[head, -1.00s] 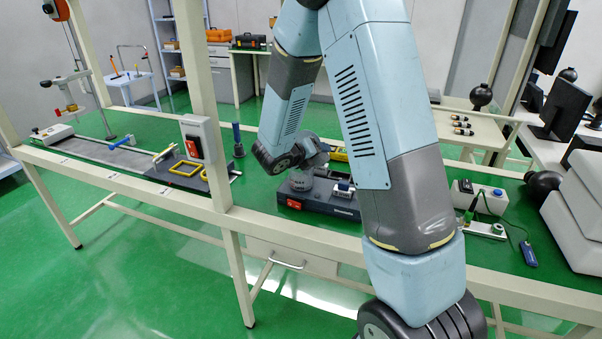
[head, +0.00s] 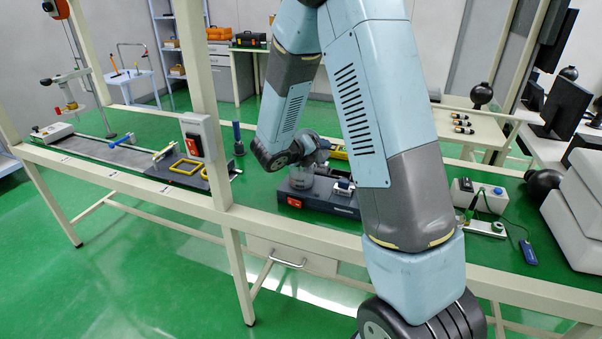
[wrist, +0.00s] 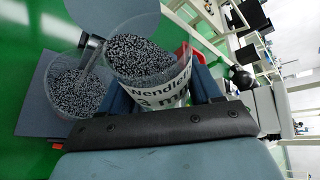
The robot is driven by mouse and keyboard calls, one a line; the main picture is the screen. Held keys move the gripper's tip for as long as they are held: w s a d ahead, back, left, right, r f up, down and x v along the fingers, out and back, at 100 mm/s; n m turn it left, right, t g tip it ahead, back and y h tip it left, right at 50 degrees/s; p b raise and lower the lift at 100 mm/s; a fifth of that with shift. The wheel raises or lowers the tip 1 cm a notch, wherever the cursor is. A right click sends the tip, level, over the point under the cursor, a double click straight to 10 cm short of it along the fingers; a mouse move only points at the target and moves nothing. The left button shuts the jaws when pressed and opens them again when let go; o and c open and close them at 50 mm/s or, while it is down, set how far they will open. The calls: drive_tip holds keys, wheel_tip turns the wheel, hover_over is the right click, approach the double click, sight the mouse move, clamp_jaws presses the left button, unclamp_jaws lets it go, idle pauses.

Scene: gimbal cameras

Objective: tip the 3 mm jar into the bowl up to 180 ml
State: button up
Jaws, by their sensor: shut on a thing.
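The jar (wrist: 160,95) is clear, labelled "3 mm" and full of dark and pale grains at its mouth. My gripper (wrist: 168,88) is shut around it in the wrist view, with a finger on either side. The bowl (wrist: 57,68) is clear and stands left of the jar, with similar grains in it. A grey streak between jar mouth and bowl looks like falling grains. In the head view the bowl (head: 299,182) is a small clear shape on a dark device; my arm hides most of the jar and gripper there. I cannot read a volume.
The dark device (head: 322,202) has a red switch and sits on the green bench top. A post with a switch box (head: 196,138) stands to its left. A socket box (head: 478,193) with a cable lies at the right.

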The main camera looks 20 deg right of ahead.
drive_tip(key=shift+r+p, duration=0.25)
drive_tip(key=shift+p, duration=0.2)
idle(0.9)
drive_tip(key=shift+f+n+g+h+p, duration=0.25)
drive_tip(key=shift+n+h+p, duration=0.1)
drive_tip(key=shift+n+p, duration=0.35)
drive_tip(key=shift+f+n+g+h+p, duration=0.3)
drive_tip(key=shift+n+p, duration=0.2)
drive_tip(key=shift+p, duration=0.3)
idle(3.1)
drive_tip(key=shift+h, duration=0.25)
idle(0.9)
drive_tip(key=shift+r+n, duration=0.1)
drive_tip(key=shift+n, duration=0.3)
idle(0.4)
